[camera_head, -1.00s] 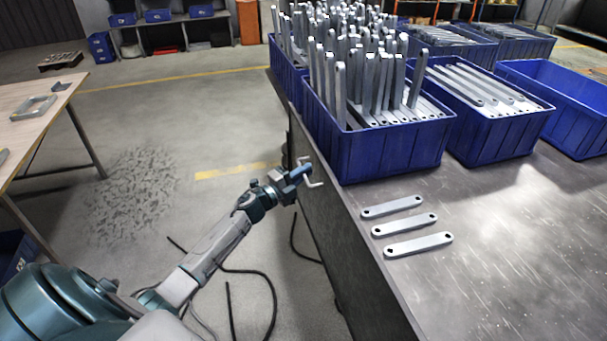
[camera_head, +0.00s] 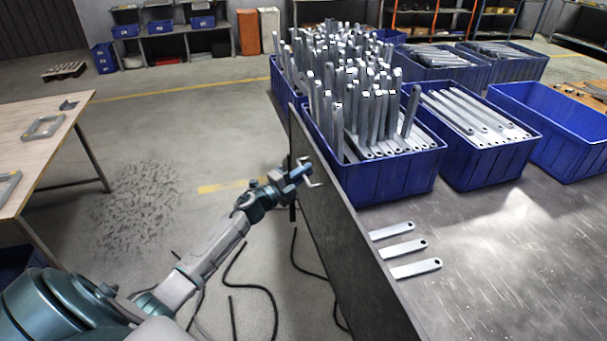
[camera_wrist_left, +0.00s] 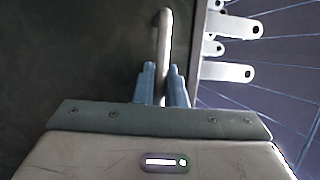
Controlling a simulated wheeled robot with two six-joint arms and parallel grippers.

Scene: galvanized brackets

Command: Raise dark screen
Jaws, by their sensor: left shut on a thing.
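The dark screen (camera_head: 345,255) is a flat dark panel standing along the left edge of the table. Its top edge rises above the tabletop and hides the near-left ends of the loose brackets in the head view. In the left wrist view the screen (camera_wrist_left: 75,60) fills the left side. A pale bar handle (camera_wrist_left: 165,35) sticks out from it and also shows in the head view (camera_head: 314,184). My left gripper (camera_head: 304,173) is shut on this handle, with its blue fingers (camera_wrist_left: 163,80) on either side of the bar. My right gripper is in neither view.
Several grey brackets (camera_head: 416,268) lie on the table (camera_head: 500,260) just right of the screen. A blue crate (camera_head: 385,180) full of upright brackets stands behind them, with more blue crates (camera_head: 487,165) alongside. A wooden table (camera_head: 75,115) stands left. Floor lies between.

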